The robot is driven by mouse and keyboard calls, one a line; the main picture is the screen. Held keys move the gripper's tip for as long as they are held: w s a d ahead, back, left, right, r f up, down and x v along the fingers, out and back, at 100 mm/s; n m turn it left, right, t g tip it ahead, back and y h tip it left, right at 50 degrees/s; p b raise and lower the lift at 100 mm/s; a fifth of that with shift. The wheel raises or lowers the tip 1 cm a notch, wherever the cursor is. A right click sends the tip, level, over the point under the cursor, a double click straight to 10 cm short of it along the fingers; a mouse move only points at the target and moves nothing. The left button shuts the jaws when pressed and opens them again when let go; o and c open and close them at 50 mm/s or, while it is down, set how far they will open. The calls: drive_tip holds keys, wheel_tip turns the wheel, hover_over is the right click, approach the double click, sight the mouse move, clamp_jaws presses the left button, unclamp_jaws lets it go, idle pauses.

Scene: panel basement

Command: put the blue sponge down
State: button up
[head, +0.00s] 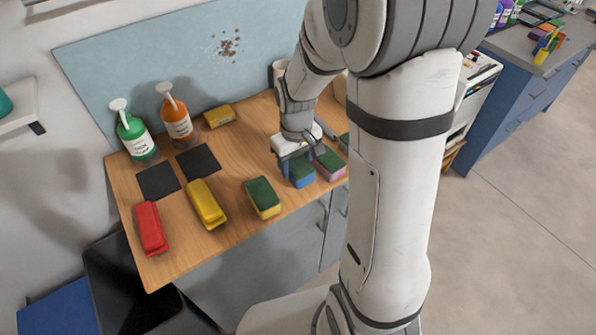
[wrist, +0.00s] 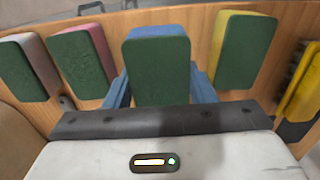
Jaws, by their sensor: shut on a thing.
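The blue sponge (head: 302,178), with a dark green top, is between the fingers of my gripper (head: 295,165) on the right part of the wooden tabletop (head: 232,158). In the wrist view the sponge (wrist: 157,68) sits upright between the two blue fingers (wrist: 160,92), and the gripper is shut on it. It is at the tabletop or very slightly above it; I cannot tell whether its underside touches the wood.
A pink-and-green sponge (head: 328,164) is close on the right, a yellow-and-green sponge (head: 263,198) on the left. Further left are yellow (head: 206,204) and red (head: 150,229) staplers, dark square pads (head: 198,161) and two pump bottles (head: 176,120). A yellow block (head: 217,116) lies behind.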

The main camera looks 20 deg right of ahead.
sight(297, 162)
drive_tip(key=shift+s+f, duration=0.1)
drive_tip(key=shift+f, duration=2.05)
drive_tip(key=shift+f, duration=0.25)
drive_tip(key=o, duration=0.9)
drive_tip(key=shift+r, duration=0.1)
wheel_tip(297, 162, up, 12)
drive_tip(key=shift+r, duration=0.1)
drive_tip(key=s+r+m+t, duration=0.1)
drive_tip(key=s+r, duration=0.1)
drive_tip(key=s, duration=0.2)
drive_tip(key=s+r+m+t, duration=0.1)
drive_tip(key=s+r, duration=0.1)
drive_tip(key=s, duration=0.3)
drive_tip(key=s+r+m+t, duration=0.1)
drive_tip(key=s+r, duration=0.2)
drive_tip(key=s, duration=0.2)
drive_tip(key=shift+d+m, duration=0.3)
